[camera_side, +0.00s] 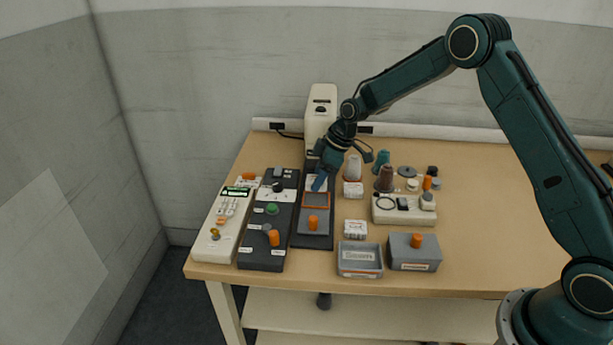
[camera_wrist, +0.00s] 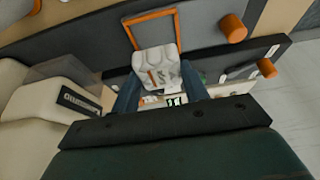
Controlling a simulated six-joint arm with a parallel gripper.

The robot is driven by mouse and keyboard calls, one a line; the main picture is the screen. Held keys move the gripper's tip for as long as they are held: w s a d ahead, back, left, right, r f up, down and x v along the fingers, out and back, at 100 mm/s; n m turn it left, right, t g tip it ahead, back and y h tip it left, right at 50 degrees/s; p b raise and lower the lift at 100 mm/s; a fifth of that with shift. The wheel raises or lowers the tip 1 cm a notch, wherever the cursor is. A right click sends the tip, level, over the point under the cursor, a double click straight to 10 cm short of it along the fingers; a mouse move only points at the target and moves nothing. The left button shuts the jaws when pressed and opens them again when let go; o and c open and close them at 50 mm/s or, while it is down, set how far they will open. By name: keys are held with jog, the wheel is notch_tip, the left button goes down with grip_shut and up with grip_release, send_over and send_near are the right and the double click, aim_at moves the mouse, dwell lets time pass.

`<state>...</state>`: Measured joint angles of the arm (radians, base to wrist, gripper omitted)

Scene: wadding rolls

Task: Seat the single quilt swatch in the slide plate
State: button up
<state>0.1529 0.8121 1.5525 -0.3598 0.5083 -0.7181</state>
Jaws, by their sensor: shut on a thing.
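The pale quilted swatch (camera_wrist: 157,66) with brown and grey marks sits between the two blue fingers of my gripper (camera_wrist: 158,88) in the wrist view. My gripper is shut on it. In the side view my gripper (camera_side: 319,183) is low over the dark track, just behind the orange-edged recess; the swatch is hard to make out there. The grey slide plate (camera_side: 313,211) carries an orange-rimmed recess (camera_side: 316,200) and an orange knob (camera_side: 313,222). In the wrist view the orange rim (camera_wrist: 128,32) lies beyond the swatch, partly covered by it; the recess looks empty.
A cream machine (camera_side: 321,105) stands behind the track. Left are a dark control panel (camera_side: 262,255) and a cream keypad unit (camera_side: 214,248). Right are a grey tray (camera_side: 360,272), a grey lidded box (camera_side: 400,262) and thread cones (camera_side: 386,178).

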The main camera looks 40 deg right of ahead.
jog(key=shift+f, duration=1.35)
jog(key=shift+f, duration=0.9)
dwell(1.0)
jog(key=o, duration=1.5)
jog(key=shift+r, duration=0.1)
jog(key=shift+r, duration=3.9)
